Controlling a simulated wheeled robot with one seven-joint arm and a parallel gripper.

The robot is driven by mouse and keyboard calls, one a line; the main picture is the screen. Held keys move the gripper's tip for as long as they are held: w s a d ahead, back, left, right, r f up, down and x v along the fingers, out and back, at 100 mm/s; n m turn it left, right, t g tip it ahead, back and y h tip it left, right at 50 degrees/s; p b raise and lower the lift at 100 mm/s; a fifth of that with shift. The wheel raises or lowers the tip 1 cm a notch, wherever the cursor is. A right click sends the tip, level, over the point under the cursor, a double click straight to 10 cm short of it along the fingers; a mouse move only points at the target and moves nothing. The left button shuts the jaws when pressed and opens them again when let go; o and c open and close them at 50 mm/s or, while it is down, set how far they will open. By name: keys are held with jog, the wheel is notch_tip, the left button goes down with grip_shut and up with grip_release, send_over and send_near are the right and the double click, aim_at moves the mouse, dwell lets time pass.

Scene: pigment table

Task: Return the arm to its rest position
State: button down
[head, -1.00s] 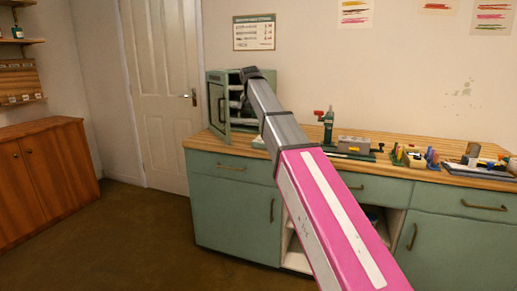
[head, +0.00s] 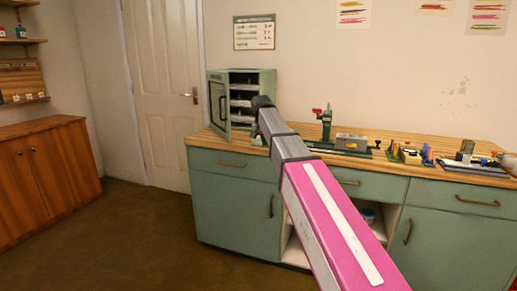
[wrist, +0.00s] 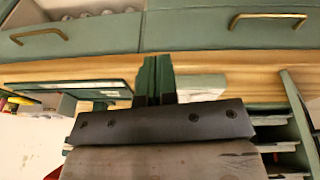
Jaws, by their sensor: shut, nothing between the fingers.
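My arm reaches from the lower right of the head view up toward the small green cabinet on the counter. My gripper (head: 262,104) is small and dark at the arm's far end, in front of the cabinet's lower right part. In the wrist view my gripper (wrist: 157,72) shows shut, its narrow fingers side by side with nothing held between them. They overlap the wooden counter edge in the picture; I cannot tell the exact height above it.
The green cabinet (head: 259,78) has its door (head: 219,105) open to the left. A green press (head: 325,118), a grey block (head: 351,140) and small tools stand along the wooden counter (head: 207,138). The floor (head: 120,235) at left is clear.

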jog(key=s+d+f+n, duration=0.1)
jog(key=s+d+f, duration=0.25)
jog(key=f, duration=0.35)
jog(key=s+d+f+g, duration=0.1)
jog(key=s+d+f, duration=0.1)
jog(key=s+f, duration=0.35)
jog(key=s+d+f+n, duration=0.1)
jog(key=s+d+f, duration=0.15)
jog(key=f, duration=0.55)
jog(key=s+d+f, duration=0.4)
jog(key=s+f, duration=0.4)
jog(key=s, duration=0.1)
jog(key=s+d+f+n+g+y, duration=0.1)
jog(key=s+d+f, duration=0.3)
jog(key=s+f, duration=0.5)
jog(key=shift+w+f, duration=0.1)
